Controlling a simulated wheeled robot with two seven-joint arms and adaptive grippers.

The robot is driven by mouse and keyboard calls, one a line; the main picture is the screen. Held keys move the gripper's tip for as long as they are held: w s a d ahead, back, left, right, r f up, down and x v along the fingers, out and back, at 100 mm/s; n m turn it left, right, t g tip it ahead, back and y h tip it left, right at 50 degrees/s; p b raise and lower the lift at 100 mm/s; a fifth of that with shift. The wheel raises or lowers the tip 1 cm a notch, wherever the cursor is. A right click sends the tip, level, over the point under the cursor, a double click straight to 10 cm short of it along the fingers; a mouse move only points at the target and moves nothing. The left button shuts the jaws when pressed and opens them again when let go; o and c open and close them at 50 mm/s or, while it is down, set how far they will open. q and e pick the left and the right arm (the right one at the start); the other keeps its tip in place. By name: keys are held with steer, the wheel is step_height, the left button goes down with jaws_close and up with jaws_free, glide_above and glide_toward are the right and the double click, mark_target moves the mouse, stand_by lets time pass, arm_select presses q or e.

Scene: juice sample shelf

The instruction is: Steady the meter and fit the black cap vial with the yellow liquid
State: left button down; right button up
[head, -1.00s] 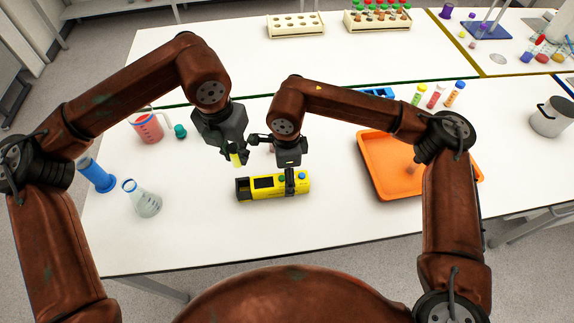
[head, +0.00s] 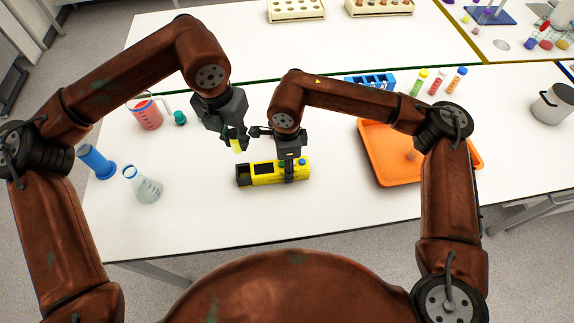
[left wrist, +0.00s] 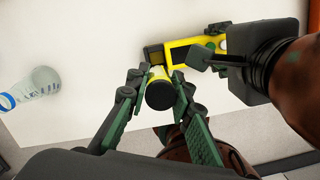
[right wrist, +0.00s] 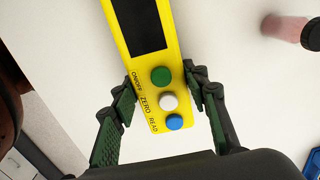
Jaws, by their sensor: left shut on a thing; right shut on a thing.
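The yellow meter (head: 262,172) lies on the white bench, with a dark screen, buttons and a dark well at its left end. My right gripper (head: 289,172) is shut on the meter's right end; the right wrist view shows the meter (right wrist: 146,70) between its fingers. My left gripper (head: 238,142) is shut on the black cap vial with yellow liquid (head: 237,146), held above and behind the meter's left end. In the left wrist view the vial (left wrist: 159,92) shows its black cap towards the camera. That view cannot tell the height between vial and well.
An orange tray (head: 383,181) is to the right. A flask (head: 146,187), blue cylinder (head: 97,161), red beaker (head: 147,116) and green stopper (head: 180,118) are at left. Several capped vials and a blue rack (head: 372,80) stand behind. The bench front is clear.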

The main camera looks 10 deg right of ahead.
steer(key=c, duration=0.8)
arm_select(q)
steer(key=shift+f, duration=5.25)
